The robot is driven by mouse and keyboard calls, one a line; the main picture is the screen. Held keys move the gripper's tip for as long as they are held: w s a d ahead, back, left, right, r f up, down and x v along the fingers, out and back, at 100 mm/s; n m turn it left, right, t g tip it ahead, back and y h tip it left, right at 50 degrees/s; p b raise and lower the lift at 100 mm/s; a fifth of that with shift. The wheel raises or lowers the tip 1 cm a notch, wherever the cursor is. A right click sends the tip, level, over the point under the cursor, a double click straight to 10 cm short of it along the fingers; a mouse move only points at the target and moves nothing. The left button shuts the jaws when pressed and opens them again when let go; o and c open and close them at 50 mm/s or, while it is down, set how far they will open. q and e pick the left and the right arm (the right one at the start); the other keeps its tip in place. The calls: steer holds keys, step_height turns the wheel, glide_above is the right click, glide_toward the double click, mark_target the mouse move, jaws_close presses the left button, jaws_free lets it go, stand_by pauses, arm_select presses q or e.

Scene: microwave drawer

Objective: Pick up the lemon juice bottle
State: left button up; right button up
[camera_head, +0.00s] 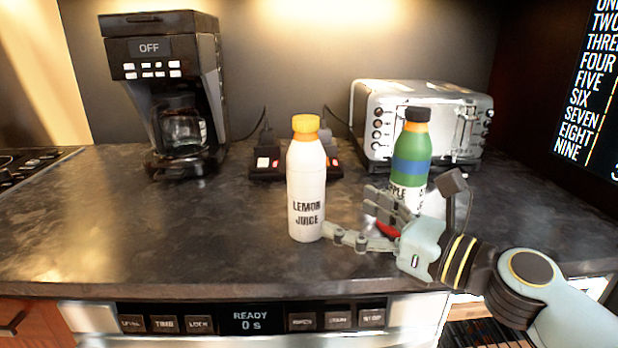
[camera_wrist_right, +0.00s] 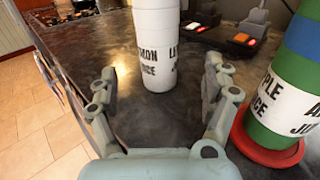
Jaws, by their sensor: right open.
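The lemon juice bottle (camera_head: 306,185) is white with a yellow-orange cap and stands upright on the dark counter. My right gripper (camera_head: 350,222) is open, just right of the bottle in the head view. In the right wrist view the bottle (camera_wrist_right: 156,50) stands ahead, beyond and between the spread fingers (camera_wrist_right: 160,105). I cannot tell whether a finger touches it. The bottle's cap is out of the wrist view. My left gripper is not in view.
An apple juice bottle (camera_head: 411,158), green and blue with a dark cap, stands close on the right, on a red base (camera_wrist_right: 262,146). Behind are a toaster (camera_head: 385,95), a switch block (camera_head: 268,163) and a coffee maker (camera_head: 165,90). The counter (camera_head: 120,235) is clear on the left.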

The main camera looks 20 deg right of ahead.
mark_target(320, 200)
steer(key=x, duration=0.4)
steer(key=shift+a+r, duration=0.2)
steer(key=shift+w+a+p, duration=0.1)
steer(key=shift+w+p, duration=0.1)
steer(key=shift+p, duration=0.1)
steer(key=x, duration=0.5)
steer(key=shift+c, duration=1.6)
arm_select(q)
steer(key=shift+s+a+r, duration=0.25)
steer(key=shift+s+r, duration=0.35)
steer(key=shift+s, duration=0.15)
arm_select(e)
steer(key=c, duration=1.4)
